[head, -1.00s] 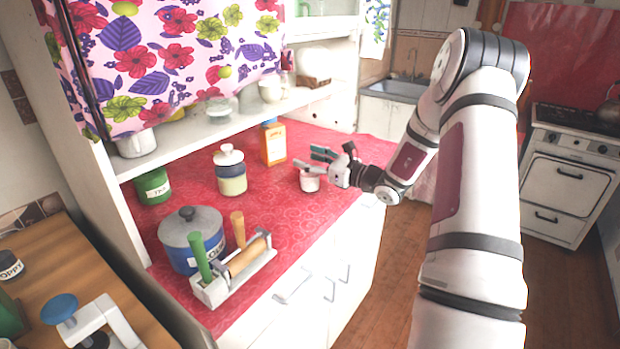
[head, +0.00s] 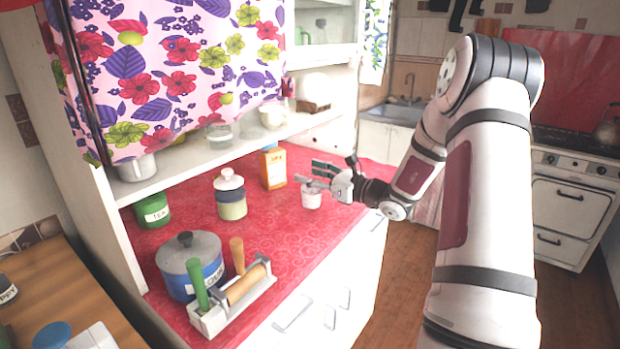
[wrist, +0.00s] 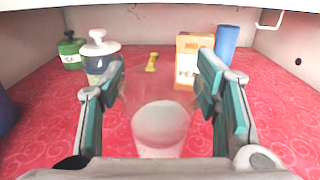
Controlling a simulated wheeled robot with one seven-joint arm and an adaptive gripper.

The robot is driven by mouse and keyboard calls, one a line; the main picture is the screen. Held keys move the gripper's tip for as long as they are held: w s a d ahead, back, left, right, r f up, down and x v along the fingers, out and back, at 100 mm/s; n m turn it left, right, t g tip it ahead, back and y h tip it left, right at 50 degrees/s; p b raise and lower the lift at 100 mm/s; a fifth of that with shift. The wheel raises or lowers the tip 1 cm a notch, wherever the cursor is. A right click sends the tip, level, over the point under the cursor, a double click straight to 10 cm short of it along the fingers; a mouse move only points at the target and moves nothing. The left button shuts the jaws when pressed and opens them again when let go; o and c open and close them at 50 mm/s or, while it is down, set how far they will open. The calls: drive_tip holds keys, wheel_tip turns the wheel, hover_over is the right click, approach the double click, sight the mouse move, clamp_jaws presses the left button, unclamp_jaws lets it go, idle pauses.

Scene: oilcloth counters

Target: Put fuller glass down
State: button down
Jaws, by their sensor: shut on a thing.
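A clear glass (wrist: 160,128) with a pale, whitish-pink content stands upright between the fingers in the wrist view. It also shows small in the head view (head: 311,199), over the red counter near its front right edge. My gripper (head: 322,176) is shut on the glass, with a teal-padded finger on each side of it in the wrist view (wrist: 163,100). I cannot tell whether the base of the glass touches the oilcloth. I make out no second glass for comparison.
Behind the glass stand an orange box (head: 273,168), a blue item (wrist: 228,42), a white-lidded jar (head: 231,197) and a green tin (head: 152,211). A pot (head: 188,264) and a rack with rollers (head: 235,305) are at front left.

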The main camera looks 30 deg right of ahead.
drive_tip(key=s+a+r, duration=0.1)
drive_tip(key=s+a, duration=0.2)
drive_tip(key=s, duration=1.1)
drive_tip(key=shift+a+r, duration=0.2)
drive_tip(key=shift+a, duration=0.15)
drive_tip(key=shift+s, duration=0.15)
idle(0.4)
idle(0.5)
